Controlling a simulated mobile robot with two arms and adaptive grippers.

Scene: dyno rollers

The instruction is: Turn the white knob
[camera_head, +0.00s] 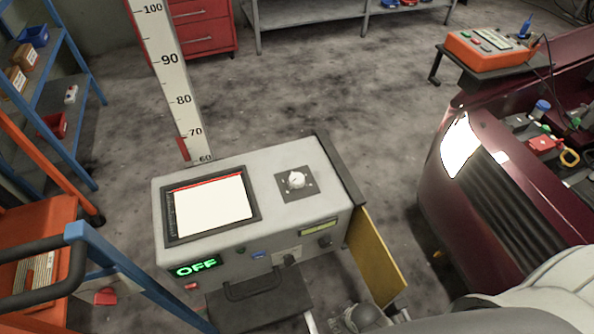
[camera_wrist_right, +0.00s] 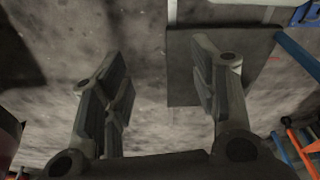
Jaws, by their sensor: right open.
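The white knob (camera_head: 296,180) sits on a dark square plate on top of a grey machine box (camera_head: 225,176), right of its screen. My right gripper (camera_head: 362,318) is low at the bottom edge of the head view, in front of and below the box, well apart from the knob. It is only partly visible there. In the right wrist view its two fingers (camera_wrist_right: 160,82) are spread with nothing between them. The knob does not show in the wrist view. My left gripper is in neither view.
The box has a lit screen (camera_head: 211,206), a green OFF sign (camera_head: 195,267) and an open yellow-brown door (camera_head: 376,258) on its right side. A ruler post (camera_head: 178,85) stands behind it. A dark red car (camera_head: 500,190) is at right, a blue-framed shelf (camera_head: 50,90) at left.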

